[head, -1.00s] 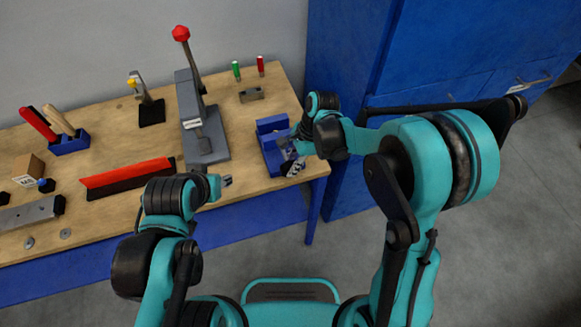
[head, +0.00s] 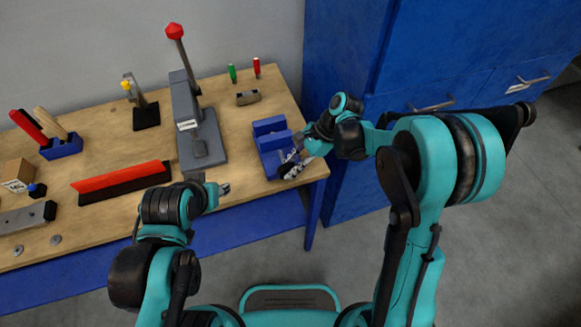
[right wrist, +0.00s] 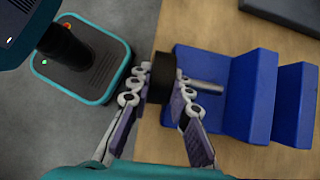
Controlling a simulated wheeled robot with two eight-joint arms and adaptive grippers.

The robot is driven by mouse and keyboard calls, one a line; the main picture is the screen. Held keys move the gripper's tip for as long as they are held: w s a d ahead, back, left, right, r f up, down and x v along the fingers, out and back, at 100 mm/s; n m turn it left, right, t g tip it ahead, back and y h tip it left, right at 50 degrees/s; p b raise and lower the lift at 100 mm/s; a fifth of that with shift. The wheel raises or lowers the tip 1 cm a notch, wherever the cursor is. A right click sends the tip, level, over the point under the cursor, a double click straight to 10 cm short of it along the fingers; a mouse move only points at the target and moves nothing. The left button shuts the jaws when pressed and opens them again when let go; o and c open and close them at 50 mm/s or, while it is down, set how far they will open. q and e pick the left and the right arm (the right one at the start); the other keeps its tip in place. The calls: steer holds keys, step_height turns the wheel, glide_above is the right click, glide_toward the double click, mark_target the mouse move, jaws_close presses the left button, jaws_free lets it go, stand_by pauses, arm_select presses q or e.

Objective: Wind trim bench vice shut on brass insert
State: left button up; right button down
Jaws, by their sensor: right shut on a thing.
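The blue bench vice (head: 272,146) sits at the right front corner of the bench, and its blue jaw (right wrist: 250,96) shows in the right wrist view. A dark round handle (right wrist: 163,76) sits at the end of its grey screw rod (right wrist: 205,87). My right gripper (head: 292,168) is shut on the handle; its fingers (right wrist: 160,100) lie around it in the right wrist view. I cannot make out a brass insert between the jaws. My left gripper (head: 224,188) is over the bench's front edge, left of the vice, its finger opening unclear.
A grey lever press (head: 200,140) with a red knob stands left of the vice. A small metal block (head: 248,97) and green and red-handled tools (head: 257,68) are behind. A blue cabinet (head: 345,75) stands close on the right.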

steer(key=c, duration=1.4)
jaws_free()
steer(key=v, duration=1.2)
